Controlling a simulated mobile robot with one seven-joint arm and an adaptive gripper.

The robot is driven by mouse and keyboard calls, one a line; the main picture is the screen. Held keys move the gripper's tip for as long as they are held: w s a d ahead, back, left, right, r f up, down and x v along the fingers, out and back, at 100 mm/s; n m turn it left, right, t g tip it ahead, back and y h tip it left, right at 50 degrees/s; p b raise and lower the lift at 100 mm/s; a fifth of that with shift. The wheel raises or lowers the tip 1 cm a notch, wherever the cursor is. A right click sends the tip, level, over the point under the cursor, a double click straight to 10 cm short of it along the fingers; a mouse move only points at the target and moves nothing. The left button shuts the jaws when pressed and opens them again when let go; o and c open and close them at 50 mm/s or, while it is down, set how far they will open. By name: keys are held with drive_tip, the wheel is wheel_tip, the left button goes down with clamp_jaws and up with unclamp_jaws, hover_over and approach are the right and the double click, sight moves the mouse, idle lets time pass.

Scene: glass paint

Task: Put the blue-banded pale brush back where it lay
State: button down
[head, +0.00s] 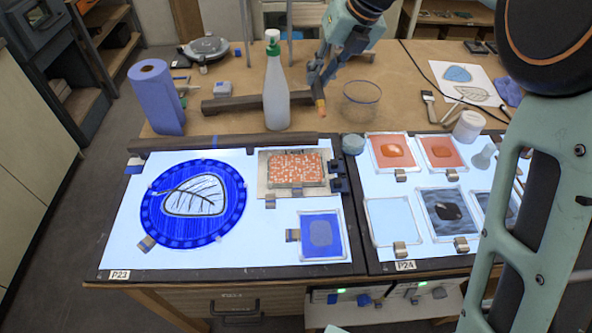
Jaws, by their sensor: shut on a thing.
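My gripper (317,80) is above the brown bench, between the green-topped bottle and the clear glass bowl. It is shut on a small slim thing with an orange end (320,107) pointing down. Most of that thing is hidden by the fingers. No blue band shows on it, so I cannot tell whether it is the blue-banded pale brush. A flat brush with a dark, grey-white body (430,106) lies to the right of the bowl. A thin pale stick (450,111) lies beside it.
The bottle (275,88) stands just left of my gripper, and the glass bowl (361,100) just right. A dark bar (232,104) lies behind the bottle. Lit panels with a blue leaf disc (193,203) and glass tiles (393,220) fill the front. A white jar (468,126) stands at right.

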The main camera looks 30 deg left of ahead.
drive_tip(key=shift+m+h, duration=0.3)
drive_tip(key=shift+h, duration=0.5)
drive_tip(key=shift+f+h, duration=0.2)
drive_tip(key=shift+h, duration=0.2)
drive_tip(key=shift+r, duration=0.15)
drive_tip(key=shift+m+g+h, duration=0.4)
drive_tip(key=shift+h, duration=0.3)
drive_tip(key=shift+h, duration=0.4)
